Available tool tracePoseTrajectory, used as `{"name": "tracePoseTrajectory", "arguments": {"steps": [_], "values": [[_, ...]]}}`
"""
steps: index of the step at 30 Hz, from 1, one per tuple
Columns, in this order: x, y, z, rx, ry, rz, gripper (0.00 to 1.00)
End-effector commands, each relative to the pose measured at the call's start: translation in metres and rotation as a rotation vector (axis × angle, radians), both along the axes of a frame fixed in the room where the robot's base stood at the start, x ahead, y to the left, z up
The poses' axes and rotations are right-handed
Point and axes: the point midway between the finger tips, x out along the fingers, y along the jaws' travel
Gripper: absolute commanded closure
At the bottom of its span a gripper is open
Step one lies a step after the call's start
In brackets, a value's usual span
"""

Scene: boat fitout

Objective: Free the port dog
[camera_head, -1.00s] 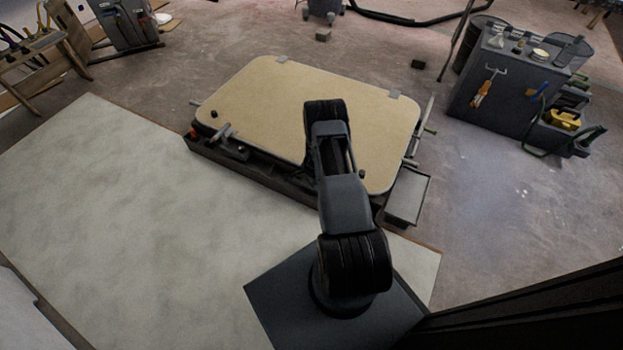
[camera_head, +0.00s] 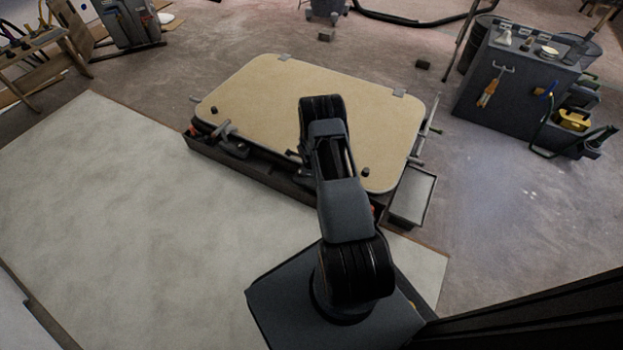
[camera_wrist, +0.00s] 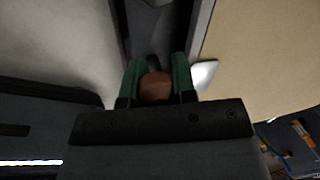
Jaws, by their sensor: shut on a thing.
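The beige hatch lid (camera_head: 270,110) lies flat in its dark frame (camera_head: 262,176) on the floor. A grey dog-like fitting with a handle (camera_head: 226,130) sits at the lid's left front edge. My gripper (camera_wrist: 155,75) has green fingers, shut on a reddish-brown rounded knob (camera_wrist: 155,89) at the frame beside the lid. The lid also shows at the right of the wrist view (camera_wrist: 265,55). In the head view my arm hides the gripper and the knob. I cannot tell which fitting the knob belongs to.
A grey tray (camera_head: 411,197) stands off the frame's right front corner. A tool cabinet (camera_head: 508,95) stands at the right. A pale mat (camera_head: 120,230) covers the floor in front and left. A cluttered bench (camera_head: 40,50) stands at the far left.

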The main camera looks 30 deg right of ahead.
Motion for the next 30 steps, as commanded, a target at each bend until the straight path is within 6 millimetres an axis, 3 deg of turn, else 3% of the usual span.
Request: {"name": "tracePoseTrajectory", "arguments": {"steps": [1, 12, 30], "values": [[-0.0008, -0.0028, -0.0074, 0.0, 0.002, -0.034, 0.98], [0.0013, -0.0081, -0.0037, 0.001, 0.005, -0.204, 0.98], [0.0013, -0.0089, -0.0011, 0.002, 0.007, -0.246, 0.98]]}}
